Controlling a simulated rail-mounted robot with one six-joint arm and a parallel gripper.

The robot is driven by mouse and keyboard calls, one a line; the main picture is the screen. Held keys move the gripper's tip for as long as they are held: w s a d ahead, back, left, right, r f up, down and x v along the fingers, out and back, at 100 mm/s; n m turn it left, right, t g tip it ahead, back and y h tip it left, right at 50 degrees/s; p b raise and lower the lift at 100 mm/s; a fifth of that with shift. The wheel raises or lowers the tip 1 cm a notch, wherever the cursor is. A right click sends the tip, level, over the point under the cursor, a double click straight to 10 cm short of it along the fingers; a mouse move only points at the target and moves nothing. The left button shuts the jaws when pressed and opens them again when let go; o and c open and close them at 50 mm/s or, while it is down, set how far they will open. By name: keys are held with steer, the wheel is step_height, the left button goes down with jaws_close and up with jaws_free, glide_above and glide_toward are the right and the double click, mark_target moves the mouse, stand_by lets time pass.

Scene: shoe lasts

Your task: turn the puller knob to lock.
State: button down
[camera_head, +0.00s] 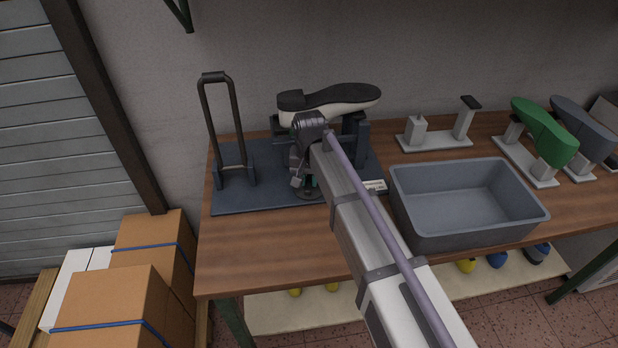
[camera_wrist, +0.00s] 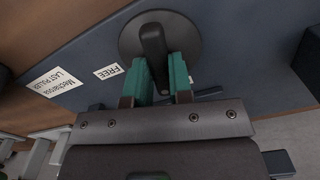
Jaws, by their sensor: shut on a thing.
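The puller knob (camera_wrist: 153,38) is a dark round disc with a raised bar handle, seen in the wrist view. My gripper (camera_wrist: 162,66) has its teal fingers on either side of the bar and is shut on it. The bar points down in that view, between the fingers. A white FREE label (camera_wrist: 108,71) lies left of the bar; no LOCK label shows. In the head view, my gripper (camera_head: 309,184) is low over the puller base plate (camera_head: 240,199) and mostly hides the knob. A shoe (camera_head: 335,100) sits sole up on the puller behind my wrist.
A tall dark lever (camera_head: 235,110) stands on the plate's left. A grey bin (camera_head: 470,234) is right of my arm. An empty stand (camera_head: 436,141) and a green last (camera_head: 546,130) are farther right. The table's front left is clear.

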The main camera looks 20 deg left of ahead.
mark_target(309, 180)
steer(key=shift+n, duration=1.6)
steer(key=c, duration=1)
jaws_free()
step_height(309, 180, up, 11)
steer(key=p, duration=1)
steer(key=shift+f+p, duration=0.1)
steer(key=shift+p, duration=0.3)
